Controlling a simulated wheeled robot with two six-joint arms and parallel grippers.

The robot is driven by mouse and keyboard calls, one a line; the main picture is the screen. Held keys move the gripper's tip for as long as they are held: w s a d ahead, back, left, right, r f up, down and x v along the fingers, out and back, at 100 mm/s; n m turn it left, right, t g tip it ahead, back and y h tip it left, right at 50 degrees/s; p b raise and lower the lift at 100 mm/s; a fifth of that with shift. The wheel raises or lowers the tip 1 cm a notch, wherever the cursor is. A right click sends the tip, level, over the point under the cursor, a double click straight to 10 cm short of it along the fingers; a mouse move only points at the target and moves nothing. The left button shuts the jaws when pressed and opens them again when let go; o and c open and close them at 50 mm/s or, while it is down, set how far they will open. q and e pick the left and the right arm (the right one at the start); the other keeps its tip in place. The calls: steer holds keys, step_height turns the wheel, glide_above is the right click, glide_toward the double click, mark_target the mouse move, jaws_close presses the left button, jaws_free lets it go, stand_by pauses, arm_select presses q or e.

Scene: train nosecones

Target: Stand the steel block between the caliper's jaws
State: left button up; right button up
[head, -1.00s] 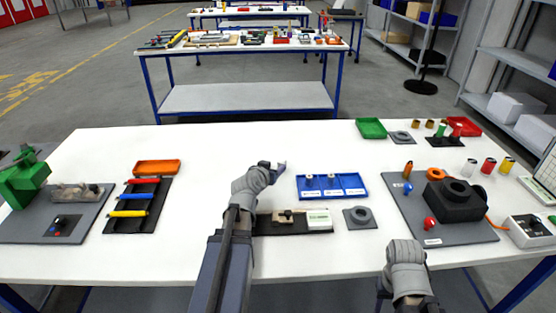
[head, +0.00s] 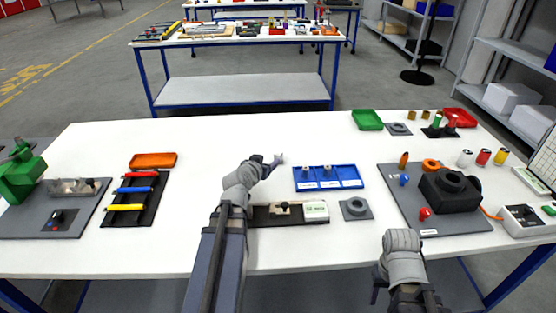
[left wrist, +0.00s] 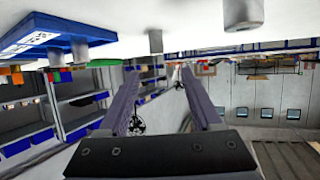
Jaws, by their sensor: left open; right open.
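The caliper (head: 283,210) lies on a dark board in front of the blue tray, partly hidden behind my left forearm; its white display box (head: 316,210) is at the right end. I cannot tell which piece is the steel block. My left gripper (head: 277,161) is open and empty, left of the tray. In the left wrist view its fingers (left wrist: 160,95) are apart. My right gripper (head: 388,286) is at the table's front edge, empty.
A grey ring on a plate (head: 356,208) sits right of the caliper. A grey mat (head: 455,222) with a black block is further right. A rack of coloured cylinders (head: 133,198) and an orange tray (head: 153,160) stand at left. The table's back middle is clear.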

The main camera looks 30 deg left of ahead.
mark_target(277, 155)
arm_select(q)
steer(key=b+x, duration=0.1)
steer(key=x, duration=0.3)
steer(key=shift+w+f, duration=0.15)
steer(key=shift+d+b+x, duration=0.1)
steer(key=shift+b+x, duration=0.55)
steer(key=shift+x, duration=0.65)
steer(key=shift+d+b+x, duration=0.15)
steer(key=shift+b+x, duration=0.5)
steer(key=shift+x, duration=0.65)
steer(key=shift+f, duration=0.1)
steer(key=shift+c, duration=0.4)
jaws_close()
